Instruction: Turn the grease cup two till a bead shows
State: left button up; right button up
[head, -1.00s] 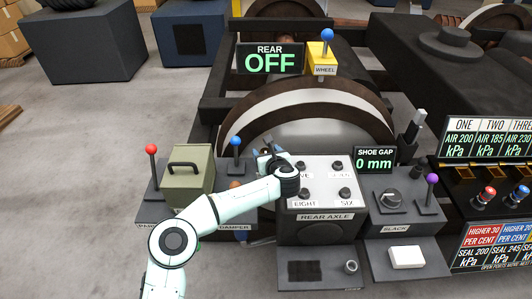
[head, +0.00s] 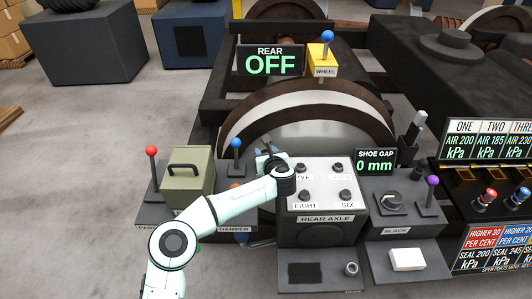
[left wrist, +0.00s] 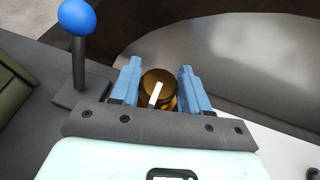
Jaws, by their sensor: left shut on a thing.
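In the left wrist view a round brass cup (left wrist: 157,88) with a white mark on its top sits between the two blue fingers of my left gripper (left wrist: 160,84). The gripper is shut on this cup. No number shows on it and I see no bead; its lower part is hidden. In the head view my left gripper (head: 268,156) is behind the upper left corner of the rear axle panel, and my own wrist hides the cup there. My right gripper is in neither view.
The rear axle panel (head: 325,218) with several black knobs stands right beside my wrist. A blue-knobbed lever (head: 235,150) and a green box with a handle (head: 187,185) stand to the left. The large wheel (head: 310,105) rises behind. The shoe gap display (head: 375,161) reads 0 mm.

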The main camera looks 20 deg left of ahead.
pick_arm(q)
jog(key=m+h+p, duration=0.1)
jog(key=m+h, duration=0.2)
jog(key=m+t+h+p, duration=0.1)
jog(key=m+h, duration=0.1)
jog(key=h, duration=0.1)
jog(key=shift+a+m+t, duration=0.1)
jog(key=shift+m+t, duration=0.2)
jog(key=shift+m, duration=0.1)
jog(key=shift+r+m+h+p, duration=0.1)
jog(key=shift+m+h+p, duration=0.3)
jog(key=shift+m+h, duration=0.45)
jog(key=shift+m+h+p, duration=0.6)
jog(key=shift+m+h, duration=0.15)
jog(key=shift+h, duration=0.5)
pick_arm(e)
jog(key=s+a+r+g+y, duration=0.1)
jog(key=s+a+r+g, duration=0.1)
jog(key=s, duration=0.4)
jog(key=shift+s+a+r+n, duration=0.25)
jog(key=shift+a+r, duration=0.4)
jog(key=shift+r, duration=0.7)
pick_arm(q)
jog(key=o, duration=1)
